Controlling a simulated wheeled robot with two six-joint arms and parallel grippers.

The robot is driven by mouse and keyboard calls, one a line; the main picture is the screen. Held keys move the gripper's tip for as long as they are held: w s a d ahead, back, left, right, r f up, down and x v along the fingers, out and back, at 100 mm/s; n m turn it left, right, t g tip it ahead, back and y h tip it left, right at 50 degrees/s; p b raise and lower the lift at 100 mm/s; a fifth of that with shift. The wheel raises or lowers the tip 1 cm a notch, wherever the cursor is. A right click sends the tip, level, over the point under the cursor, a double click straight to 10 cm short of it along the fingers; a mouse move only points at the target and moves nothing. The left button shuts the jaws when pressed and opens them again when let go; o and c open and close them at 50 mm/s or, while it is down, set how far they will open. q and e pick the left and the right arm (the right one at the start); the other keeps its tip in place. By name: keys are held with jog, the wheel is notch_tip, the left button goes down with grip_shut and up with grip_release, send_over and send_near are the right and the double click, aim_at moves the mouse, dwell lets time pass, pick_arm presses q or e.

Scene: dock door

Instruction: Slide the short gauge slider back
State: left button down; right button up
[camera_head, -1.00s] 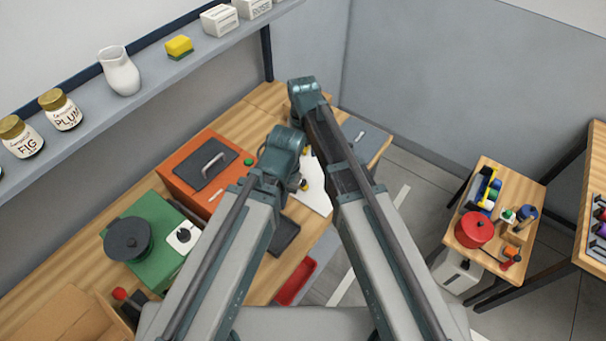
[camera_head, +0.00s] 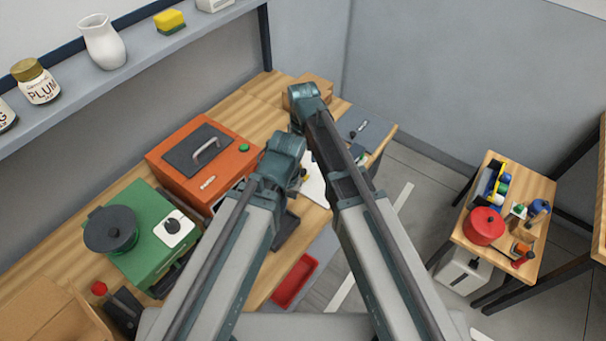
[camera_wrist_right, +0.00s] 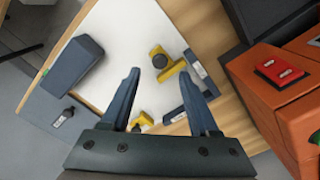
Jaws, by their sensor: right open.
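In the right wrist view my right gripper (camera_wrist_right: 160,74) is open, with its two dark fingers pointing at a white board (camera_wrist_right: 125,38). A yellow slider with a black knob (camera_wrist_right: 160,61) shows between and just beyond the fingertips; I cannot tell whether they touch it. A second yellow piece with a dark knob (camera_wrist_right: 141,121) lies nearer the gripper's palm. I cannot tell which is the short gauge slider. In the head view the white board (camera_head: 314,190) shows only partly between my arms, which hide most of it. My left gripper is hidden.
An orange box (camera_head: 232,163) with a dark handled lid stands on the wooden bench, and also shows at the right in the wrist view (camera_wrist_right: 292,110). A green unit (camera_head: 150,262) holds a dark pot. A dark block (camera_wrist_right: 74,62) lies on the board's left side.

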aim_at(303, 170)
pick_arm(q)
notch_tip(303, 170, down, 5)
jog(key=b, duration=0.4)
jog(key=shift+f, duration=0.15)
pick_arm(e)
notch_tip(303, 170, down, 5)
jog(key=shift+f, duration=0.15)
grip_shut()
dwell(0.7)
